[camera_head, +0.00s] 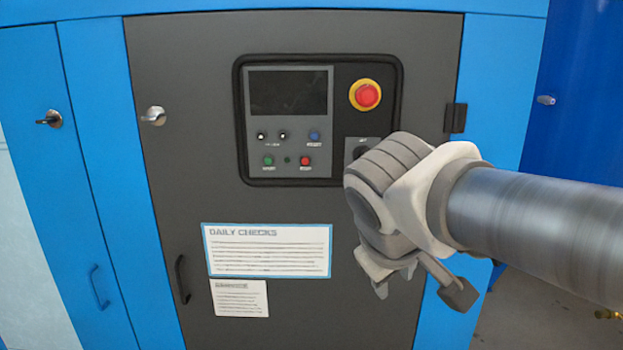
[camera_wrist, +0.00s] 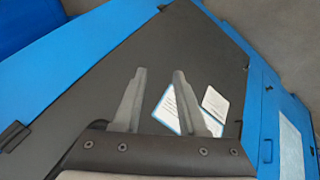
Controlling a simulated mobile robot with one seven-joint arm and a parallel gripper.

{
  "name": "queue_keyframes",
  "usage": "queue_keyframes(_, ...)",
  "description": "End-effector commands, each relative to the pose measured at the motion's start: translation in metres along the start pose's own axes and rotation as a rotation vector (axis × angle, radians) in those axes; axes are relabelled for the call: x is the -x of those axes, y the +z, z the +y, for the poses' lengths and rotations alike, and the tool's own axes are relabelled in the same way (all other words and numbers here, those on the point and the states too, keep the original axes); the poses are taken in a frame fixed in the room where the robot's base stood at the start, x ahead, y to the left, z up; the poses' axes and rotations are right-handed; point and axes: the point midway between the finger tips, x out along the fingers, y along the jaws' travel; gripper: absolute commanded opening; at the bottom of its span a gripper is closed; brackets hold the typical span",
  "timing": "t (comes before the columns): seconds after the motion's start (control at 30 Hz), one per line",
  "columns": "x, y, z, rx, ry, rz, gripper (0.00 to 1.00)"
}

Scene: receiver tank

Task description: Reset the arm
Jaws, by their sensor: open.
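My gripper (camera_head: 396,280) hangs in front of the dark grey cabinet door (camera_head: 190,100), to the right of the white notices. In the wrist view my gripper (camera_wrist: 160,76) shows two grey fingers apart with nothing between them. My arm comes in from the right edge of the head view. The wrist covers the lower right corner of the control panel (camera_head: 290,174). I cannot tell how far the fingers are from the door.
The panel carries a dark screen (camera_head: 287,91), a red emergency stop button (camera_head: 367,95) and small buttons. A DAILY CHECKS notice (camera_head: 267,250) and a smaller notice (camera_head: 240,298) are on the door. A black handle (camera_head: 182,279) and a silver latch (camera_head: 154,116) stick out.

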Motion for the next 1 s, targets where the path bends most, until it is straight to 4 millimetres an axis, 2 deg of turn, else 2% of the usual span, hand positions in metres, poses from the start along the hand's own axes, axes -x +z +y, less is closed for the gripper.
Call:
queue_keyframes(0.03, -0.001, 0.024, 0.001, -0.077, -0.032, -0.013, 0.41)
queue_keyframes(0.2, -0.003, 0.078, -0.015, -0.294, -0.138, -0.026, 0.41)
queue_keyframes(0.43, -0.006, 0.122, -0.041, -0.545, -0.227, -0.008, 0.41)
queue_keyframes(0.5, 0.012, 0.112, -0.032, -0.542, -0.233, -0.008, 0.41)
queue_keyframes(0.77, 0.057, 0.092, -0.008, -0.538, -0.232, -0.009, 0.41)
queue_keyframes(1.0, 0.109, 0.069, 0.019, -0.537, -0.232, -0.009, 0.41)
